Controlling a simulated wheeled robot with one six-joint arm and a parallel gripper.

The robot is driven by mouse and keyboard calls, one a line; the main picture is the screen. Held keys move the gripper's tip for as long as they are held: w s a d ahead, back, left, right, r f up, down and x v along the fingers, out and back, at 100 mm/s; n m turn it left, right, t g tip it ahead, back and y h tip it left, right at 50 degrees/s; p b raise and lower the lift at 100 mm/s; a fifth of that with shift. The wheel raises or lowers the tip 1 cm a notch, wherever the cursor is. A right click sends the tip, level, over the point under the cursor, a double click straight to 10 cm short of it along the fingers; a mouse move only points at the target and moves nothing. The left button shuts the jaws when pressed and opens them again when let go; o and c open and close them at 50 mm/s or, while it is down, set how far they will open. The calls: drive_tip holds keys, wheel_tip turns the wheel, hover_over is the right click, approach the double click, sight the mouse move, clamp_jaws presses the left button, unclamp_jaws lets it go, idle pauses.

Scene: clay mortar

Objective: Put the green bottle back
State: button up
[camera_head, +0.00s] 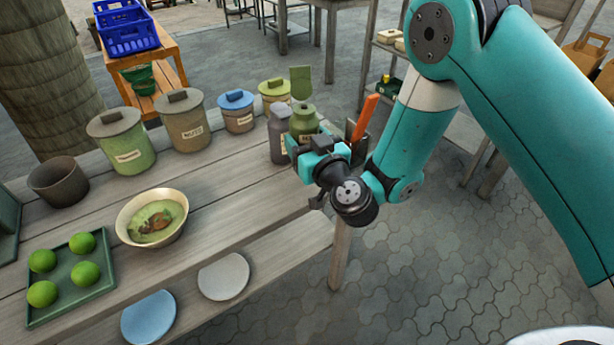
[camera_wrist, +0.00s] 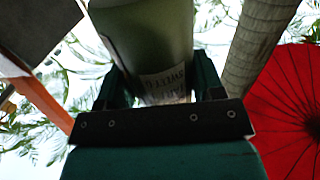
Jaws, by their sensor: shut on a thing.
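The green bottle (camera_head: 303,120) has a pale label and appears upright at the far right end of the wooden table. It stands beside a dark grey bottle (camera_head: 279,135). My gripper (camera_head: 318,143) is shut on the green bottle and partly covers its lower part in the head view. In the wrist view the bottle (camera_wrist: 150,40) fills the space between the two fingers (camera_wrist: 160,88), with its label near them. The bottle's base is hidden, so I cannot tell whether it touches the table.
Lidded jars, including a brown one (camera_head: 185,122) and a blue-lidded one (camera_head: 237,112), line the table's back. A holder with an orange handle (camera_head: 364,118) is right of my gripper. A bowl (camera_head: 153,216) and a tray (camera_head: 72,282) of green balls stand left. The table's middle is clear.

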drive_tip(key=shift+f+b, duration=1.55)
drive_tip(key=shift+f, duration=1.3)
drive_tip(key=shift+f, duration=0.15)
drive_tip(key=o, duration=1.2)
drive_tip(key=shift+c, duration=0.2)
